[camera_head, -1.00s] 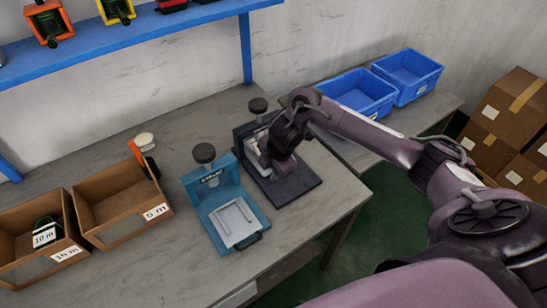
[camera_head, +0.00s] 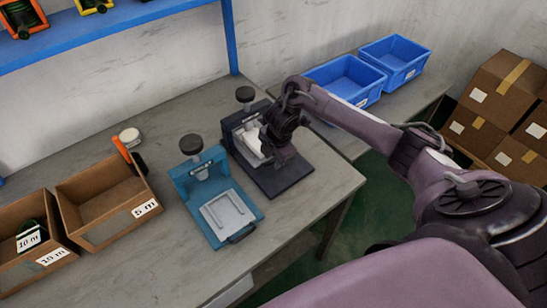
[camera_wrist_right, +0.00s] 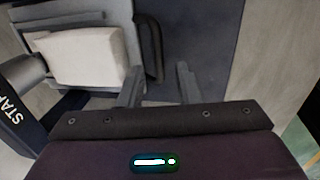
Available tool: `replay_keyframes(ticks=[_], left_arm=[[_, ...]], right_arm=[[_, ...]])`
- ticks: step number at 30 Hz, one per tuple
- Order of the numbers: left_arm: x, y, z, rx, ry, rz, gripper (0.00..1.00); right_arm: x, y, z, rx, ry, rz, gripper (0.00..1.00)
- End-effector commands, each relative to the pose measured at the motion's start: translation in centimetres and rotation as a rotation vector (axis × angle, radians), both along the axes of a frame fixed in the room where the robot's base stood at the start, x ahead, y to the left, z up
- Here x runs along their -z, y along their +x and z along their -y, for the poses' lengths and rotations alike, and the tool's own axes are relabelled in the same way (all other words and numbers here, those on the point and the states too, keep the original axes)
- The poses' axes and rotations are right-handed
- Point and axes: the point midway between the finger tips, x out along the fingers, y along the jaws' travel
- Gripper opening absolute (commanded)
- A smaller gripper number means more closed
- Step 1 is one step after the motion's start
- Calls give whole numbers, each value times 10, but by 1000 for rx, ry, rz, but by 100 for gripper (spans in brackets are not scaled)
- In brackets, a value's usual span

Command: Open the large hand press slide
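The large hand press is dark, with a black knob (camera_head: 245,94) on top and a dark base plate (camera_head: 290,180), standing on the workbench. Its pale slide part (camera_head: 252,142) shows partly beside my right gripper (camera_head: 274,158), which is low over the press and hides some of it. In the right wrist view, the grey slide (camera_wrist_right: 118,18) carries a white block (camera_wrist_right: 80,56) and has a dark loop handle (camera_wrist_right: 152,48). My right gripper's two fingers (camera_wrist_right: 161,84) stand apart, close to the handle; I cannot tell whether they touch it. My left gripper is not in view.
A smaller blue press (camera_head: 225,208) stands to the left of the dark one. Cardboard boxes (camera_head: 105,205) with length labels sit at the left. Blue bins (camera_head: 345,82) stand on the bench behind. A blue shelf (camera_head: 110,30) is above.

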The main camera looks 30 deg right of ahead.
Motion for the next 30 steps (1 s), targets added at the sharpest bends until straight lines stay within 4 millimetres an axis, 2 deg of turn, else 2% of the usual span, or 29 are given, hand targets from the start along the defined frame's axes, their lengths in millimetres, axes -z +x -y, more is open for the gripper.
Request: replay_keyframes(ticks=[4, 9, 11, 21, 23, 26, 30], left_arm=[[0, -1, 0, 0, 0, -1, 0], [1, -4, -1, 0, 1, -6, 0], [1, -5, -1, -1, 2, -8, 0], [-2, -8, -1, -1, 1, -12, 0], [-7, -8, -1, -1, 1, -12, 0], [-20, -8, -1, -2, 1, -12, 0], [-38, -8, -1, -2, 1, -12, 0]], right_arm=[[0, 0, 0, 0, 0, 0, 28], [0, 0, 0, 0, 0, 0, 6], [0, 0, 0, 0, 0, 0, 0], [-1, -3, 1, 0, -1, 0, 0], [-2, -9, 2, 1, -3, -1, 0], [-4, -29, 4, 0, -6, -5, 0], [-4, -65, 7, -1, -6, -9, 0]])
